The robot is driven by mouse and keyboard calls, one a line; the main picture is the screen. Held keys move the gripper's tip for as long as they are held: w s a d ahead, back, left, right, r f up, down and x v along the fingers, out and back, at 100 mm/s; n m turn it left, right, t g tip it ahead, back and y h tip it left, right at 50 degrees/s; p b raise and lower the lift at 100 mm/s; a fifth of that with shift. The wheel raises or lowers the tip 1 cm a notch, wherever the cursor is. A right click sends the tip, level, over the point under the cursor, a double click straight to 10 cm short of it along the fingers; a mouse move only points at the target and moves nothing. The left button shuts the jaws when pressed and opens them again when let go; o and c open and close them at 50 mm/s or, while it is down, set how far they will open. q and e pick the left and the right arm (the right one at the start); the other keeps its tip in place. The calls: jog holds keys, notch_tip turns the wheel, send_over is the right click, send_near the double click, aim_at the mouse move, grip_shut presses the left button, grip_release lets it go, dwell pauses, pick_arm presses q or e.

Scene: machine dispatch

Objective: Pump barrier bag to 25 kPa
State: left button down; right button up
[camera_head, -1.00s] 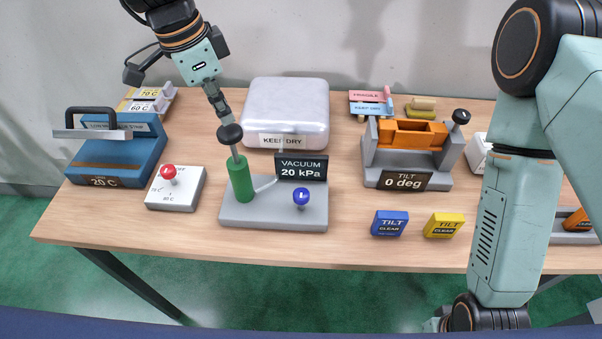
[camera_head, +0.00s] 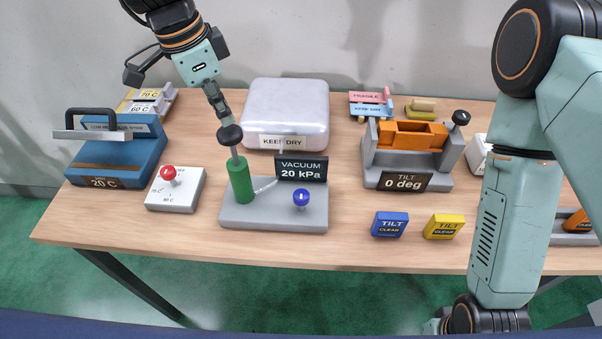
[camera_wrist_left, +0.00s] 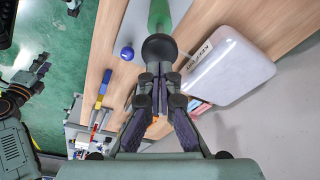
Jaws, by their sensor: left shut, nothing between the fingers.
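The green hand pump (camera_head: 240,178) stands on a grey base (camera_head: 262,216) on the table, with its black knob (camera_head: 229,135) up. The dark display (camera_head: 301,169) on that base reads VACUUM 20 kPa. A blue knob (camera_head: 301,197) stands at the base's front right. The silver-white barrier bag (camera_head: 287,105), labelled KEEP DRY, lies behind the pump. My left gripper (camera_head: 223,114) is shut and empty, its fingertips at the top of the black knob. In the left wrist view the black knob (camera_wrist_left: 159,48) sits right at the fingertips. My right gripper is not clearly visible.
A blue heat sealer (camera_head: 120,158) reading 20 C and a red-knobbed switch box (camera_head: 175,190) stand left of the pump. A tilt fixture (camera_head: 408,150) reading 0 deg stands right, with blue (camera_head: 389,224) and yellow (camera_head: 444,226) TILT blocks before it. My right arm covers the right side.

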aim_at(229, 130)
pick_arm(q)
jog(key=shift+f+b, duration=1)
jog(key=shift+f, duration=0.55)
jog(key=shift+r+p, duration=2.95)
jog(key=shift+r, duration=0.7)
jog(key=shift+f, duration=0.1)
